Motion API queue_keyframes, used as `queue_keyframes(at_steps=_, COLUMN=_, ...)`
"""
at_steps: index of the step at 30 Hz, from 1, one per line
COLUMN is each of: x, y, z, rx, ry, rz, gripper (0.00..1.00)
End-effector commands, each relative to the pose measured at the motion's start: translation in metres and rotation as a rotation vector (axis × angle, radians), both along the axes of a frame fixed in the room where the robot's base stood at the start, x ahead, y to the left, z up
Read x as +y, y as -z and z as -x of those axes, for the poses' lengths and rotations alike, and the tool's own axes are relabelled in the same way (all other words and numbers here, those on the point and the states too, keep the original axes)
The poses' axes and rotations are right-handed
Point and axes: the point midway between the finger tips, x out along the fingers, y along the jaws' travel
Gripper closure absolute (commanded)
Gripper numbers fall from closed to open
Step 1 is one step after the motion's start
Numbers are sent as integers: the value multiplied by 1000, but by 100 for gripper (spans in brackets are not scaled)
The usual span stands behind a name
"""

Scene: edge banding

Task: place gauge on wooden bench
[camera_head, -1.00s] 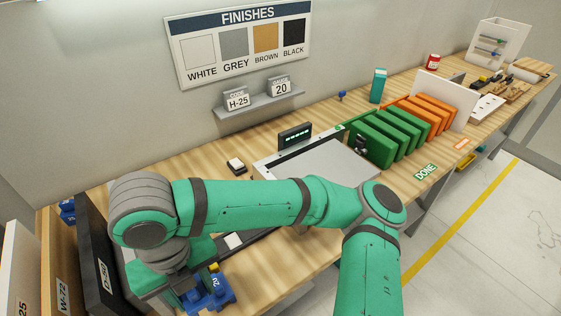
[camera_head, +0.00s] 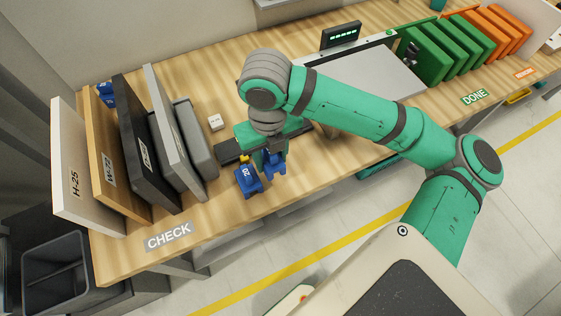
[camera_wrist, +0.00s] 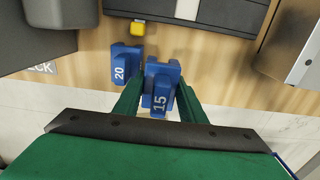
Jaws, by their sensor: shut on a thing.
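The gauge is a blue block marked 15 (camera_wrist: 160,90). In the wrist view my gripper (camera_wrist: 158,98) has its two green fingers on either side of it, shut on it. In the head view the gauge (camera_head: 273,163) shows under my gripper (camera_head: 271,152), low over or on the wooden bench (camera_head: 215,205) near its front edge; I cannot tell whether it touches the top. A second blue gauge marked 20 (camera_wrist: 119,66) stands on the bench just left of it, and it also shows in the head view (camera_head: 247,181).
Upright panels, white (camera_head: 78,170), brown (camera_head: 115,170), black (camera_head: 145,150) and grey, stand at the left by the CHECK label (camera_head: 169,236). A small white block (camera_head: 216,122) lies behind the gauges. Bare bench lies in front of the panels. A dark bin (camera_head: 55,275) stands at lower left.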

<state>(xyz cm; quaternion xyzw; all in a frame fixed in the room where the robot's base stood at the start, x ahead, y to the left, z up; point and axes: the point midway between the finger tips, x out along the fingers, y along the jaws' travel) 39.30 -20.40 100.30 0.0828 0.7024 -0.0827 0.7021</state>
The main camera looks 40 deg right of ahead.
Motion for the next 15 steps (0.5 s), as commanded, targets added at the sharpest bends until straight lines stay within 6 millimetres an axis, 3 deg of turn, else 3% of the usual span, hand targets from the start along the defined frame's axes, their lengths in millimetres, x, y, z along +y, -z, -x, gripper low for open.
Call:
queue_keyframes(at_steps=11, x=-26, y=31, z=3, rx=0, ry=6, rz=0, gripper=92)
queue_keyframes(at_steps=15, x=-26, y=51, z=4, rx=1, ry=2, rz=-1, gripper=92)
